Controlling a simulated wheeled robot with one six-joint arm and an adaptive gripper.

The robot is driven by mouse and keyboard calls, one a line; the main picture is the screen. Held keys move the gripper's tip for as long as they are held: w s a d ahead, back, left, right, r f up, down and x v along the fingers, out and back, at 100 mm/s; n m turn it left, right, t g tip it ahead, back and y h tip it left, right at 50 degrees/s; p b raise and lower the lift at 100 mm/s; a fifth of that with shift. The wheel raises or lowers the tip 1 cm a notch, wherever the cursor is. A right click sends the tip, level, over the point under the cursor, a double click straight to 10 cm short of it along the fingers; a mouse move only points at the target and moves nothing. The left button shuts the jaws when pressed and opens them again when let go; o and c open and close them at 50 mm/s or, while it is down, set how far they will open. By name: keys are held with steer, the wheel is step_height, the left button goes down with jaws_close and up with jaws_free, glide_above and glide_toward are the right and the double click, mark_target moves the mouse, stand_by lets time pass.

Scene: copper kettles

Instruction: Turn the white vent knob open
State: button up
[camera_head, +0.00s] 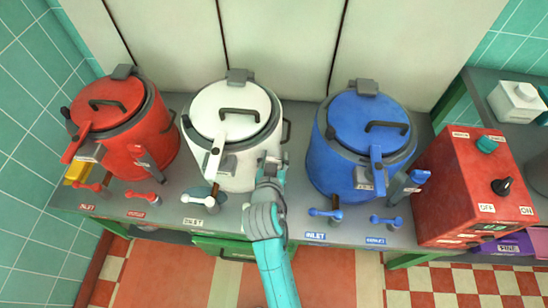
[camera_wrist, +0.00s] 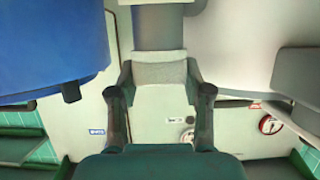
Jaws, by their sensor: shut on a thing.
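The white kettle (camera_head: 228,137) stands in the middle of the bench in the head view, its lid closed under a dark handle. My gripper (camera_head: 271,163) is at its right front side, with my arm reaching up from the bottom. In the wrist view my two fingers (camera_wrist: 160,84) are either side of a pale block, which I take to be the white vent knob (camera_wrist: 160,70), with a grey stem (camera_wrist: 157,32) behind it. The gripper is shut on it. In the head view my gripper hides the knob, so its turn angle cannot be told.
A red kettle (camera_head: 147,137) stands left and a blue kettle (camera_head: 340,160) close on the right. Inlet and outlet levers line the bench's front edge, including a white lever (camera_head: 198,200) left of my arm. A red control box (camera_head: 460,190) stands far right.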

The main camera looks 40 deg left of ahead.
steer(key=shift+d+n+g+y, duration=0.1)
steer(key=shift+n+g+y, duration=0.2)
steer(key=shift+n+y, duration=0.1)
steer(key=n+g+y, duration=0.2)
steer(key=n, duration=0.1)
steer(key=shift+w+y, duration=0.1)
steer(key=shift+y, duration=0.3)
steer(key=n+g+y, duration=0.1)
steer(key=n+g, duration=0.1)
steer(key=g, duration=0.1)
steer(key=n+g+y, duration=0.1)
steer(key=n+g, duration=0.2)
steer(key=shift+n+y, duration=0.3)
steer(key=n+g, duration=0.5)
steer(key=g, duration=0.1)
steer(key=shift+g, duration=0.3)
steer(key=shift+n+g+h, duration=1)
steer(key=shift+n+g, duration=0.7)
steer(key=o, duration=1.2)
